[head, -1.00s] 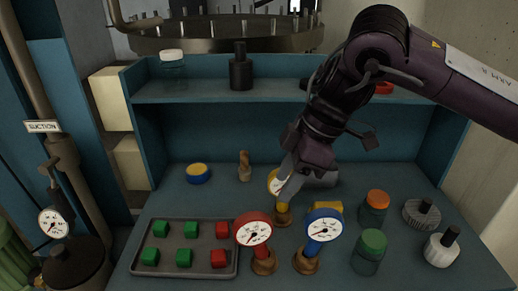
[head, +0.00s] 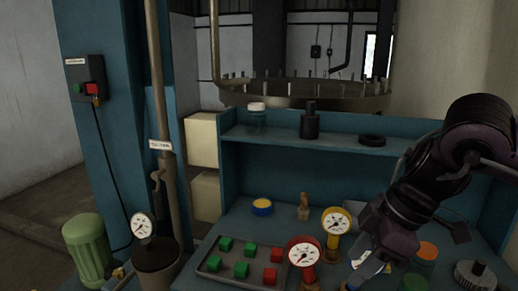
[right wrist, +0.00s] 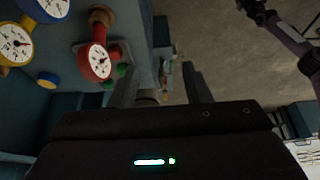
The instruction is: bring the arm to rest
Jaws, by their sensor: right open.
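My right arm reaches in from the right in the head view. Its gripper (head: 362,232) hangs over the bench, just right of the yellow gauge (head: 336,222) and apart from it. The jaws are open; in the right wrist view the two fingers (right wrist: 160,78) stand apart with nothing held between them. The red gauge (head: 303,255) stands in front. The blue gauge (head: 372,264) is partly hidden by my right gripper. A dark jointed arm (right wrist: 285,30) at the upper right of the wrist view looks like my left arm; its jaws are too unclear to read.
A tray (head: 213,264) with green and red blocks lies left of the gauges. Jars with orange (head: 428,249) and green (head: 415,283) lids stand right, partly behind the arm. A shelf (head: 285,140) holds a jar, a black bottle and a dark ring.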

